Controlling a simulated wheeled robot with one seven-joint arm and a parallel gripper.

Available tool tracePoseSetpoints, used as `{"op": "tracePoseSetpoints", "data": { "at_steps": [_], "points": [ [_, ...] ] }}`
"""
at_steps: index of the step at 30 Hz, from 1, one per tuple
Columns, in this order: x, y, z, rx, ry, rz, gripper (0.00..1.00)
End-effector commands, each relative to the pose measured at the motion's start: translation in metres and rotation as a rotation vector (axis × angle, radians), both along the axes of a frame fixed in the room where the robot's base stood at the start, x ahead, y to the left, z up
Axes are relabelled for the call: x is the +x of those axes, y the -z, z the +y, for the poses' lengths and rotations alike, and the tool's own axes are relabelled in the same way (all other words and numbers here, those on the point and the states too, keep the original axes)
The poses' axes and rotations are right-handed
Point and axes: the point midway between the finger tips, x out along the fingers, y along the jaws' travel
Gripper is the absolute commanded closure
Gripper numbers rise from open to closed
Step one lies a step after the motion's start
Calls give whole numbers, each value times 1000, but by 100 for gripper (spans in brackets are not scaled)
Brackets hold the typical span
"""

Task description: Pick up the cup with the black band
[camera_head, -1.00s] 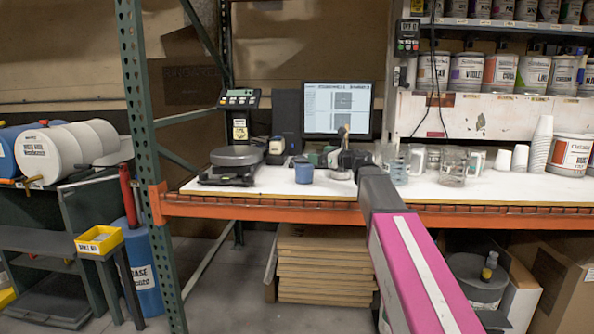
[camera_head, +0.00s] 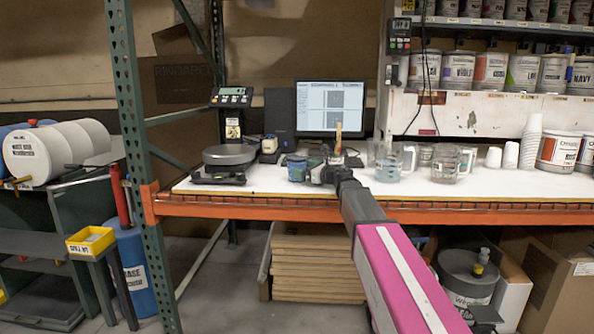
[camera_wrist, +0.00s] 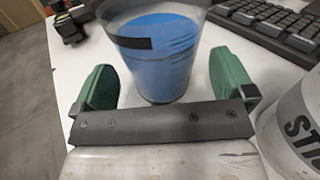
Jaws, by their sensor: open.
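The cup with the black band (camera_wrist: 165,62) stands on the table just ahead of my gripper in the wrist view. It is clear, holds blue contents and has a short black band on its near side. In the head view the cup (camera_head: 296,168) is at the left of my gripper (camera_head: 315,170). In the wrist view my gripper (camera_wrist: 160,88) is open, with one green finger on each side of the cup's lower part. The gap between the fingers and the cup is hard to judge. Nothing is held.
A white container with dark lettering (camera_wrist: 298,128) stands close at the right, and a keyboard (camera_wrist: 275,25) lies behind it. A scale (camera_head: 228,157) stands left of the cup. Glass jugs (camera_head: 388,162) stand to the right. The white tabletop (camera_head: 480,187) has an orange front beam.

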Motion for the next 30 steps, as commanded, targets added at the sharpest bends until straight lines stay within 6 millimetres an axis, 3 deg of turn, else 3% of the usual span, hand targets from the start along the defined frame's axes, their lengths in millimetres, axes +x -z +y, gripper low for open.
{"op": "tracePoseSetpoints", "data": {
  "at_steps": [6, 14, 18, 30],
  "points": [
    [20, 0, 24, 0, -1, 0, 0],
    [20, 0, 27, 0, 0, 0, 0],
    [20, 0, 27, 0, 0, 0, 42],
    [20, -1, 27, 1, 0, 0, 44]
  ]
}}
